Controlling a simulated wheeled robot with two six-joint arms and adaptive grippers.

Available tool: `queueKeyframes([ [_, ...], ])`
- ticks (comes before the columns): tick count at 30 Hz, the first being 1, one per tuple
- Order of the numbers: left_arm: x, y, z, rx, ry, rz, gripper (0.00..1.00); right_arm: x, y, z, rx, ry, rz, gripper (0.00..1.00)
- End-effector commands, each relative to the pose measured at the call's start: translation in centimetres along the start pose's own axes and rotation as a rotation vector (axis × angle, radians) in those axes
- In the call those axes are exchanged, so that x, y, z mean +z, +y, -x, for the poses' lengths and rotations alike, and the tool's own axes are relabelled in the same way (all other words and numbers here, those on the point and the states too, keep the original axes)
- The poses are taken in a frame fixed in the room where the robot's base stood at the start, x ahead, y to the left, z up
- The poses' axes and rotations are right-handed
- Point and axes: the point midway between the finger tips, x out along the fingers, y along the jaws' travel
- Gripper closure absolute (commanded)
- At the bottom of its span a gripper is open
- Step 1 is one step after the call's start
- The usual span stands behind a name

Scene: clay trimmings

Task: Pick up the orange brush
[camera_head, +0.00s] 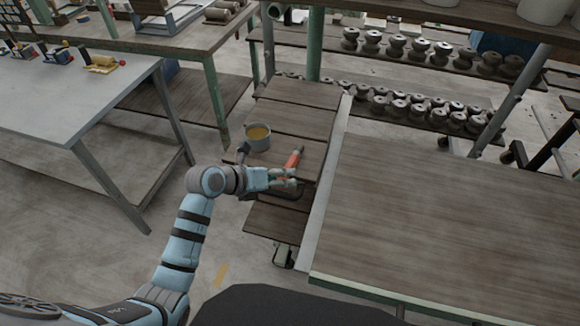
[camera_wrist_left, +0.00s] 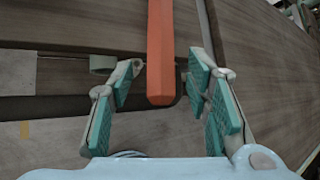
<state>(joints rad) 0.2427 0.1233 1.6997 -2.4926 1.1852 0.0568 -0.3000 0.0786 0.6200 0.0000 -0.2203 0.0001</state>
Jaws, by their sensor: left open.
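The orange brush (camera_head: 293,161) lies on a narrow slatted wooden shelf (camera_head: 290,123) near the middle of the head view. In the left wrist view the orange handle (camera_wrist_left: 160,55) points down from the top edge, its end between the fingers. My left gripper (camera_head: 290,177) is open at the near end of the brush; in the left wrist view its teal-padded fingers (camera_wrist_left: 160,105) stand apart on both sides of the handle, with gaps showing. The far end of the brush is outside the left wrist view. My right gripper is not in view.
A grey table (camera_head: 75,95) stands at left. Racks of spools fill the back.

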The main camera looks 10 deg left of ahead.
Motion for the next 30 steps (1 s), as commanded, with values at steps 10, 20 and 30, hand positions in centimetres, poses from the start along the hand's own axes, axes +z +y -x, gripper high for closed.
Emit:
queueKeyframes([
  [10,0.1,0.0,0.1,0.0,-0.001,0.001,0.94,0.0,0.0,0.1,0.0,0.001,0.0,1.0],
  [20,0.1,-0.1,0.2,0.0,-0.001,0.001,1.0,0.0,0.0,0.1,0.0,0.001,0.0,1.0],
  [30,4.1,-3.2,4.0,-0.001,-0.008,-0.004,1.0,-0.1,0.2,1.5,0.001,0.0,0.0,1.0],
])
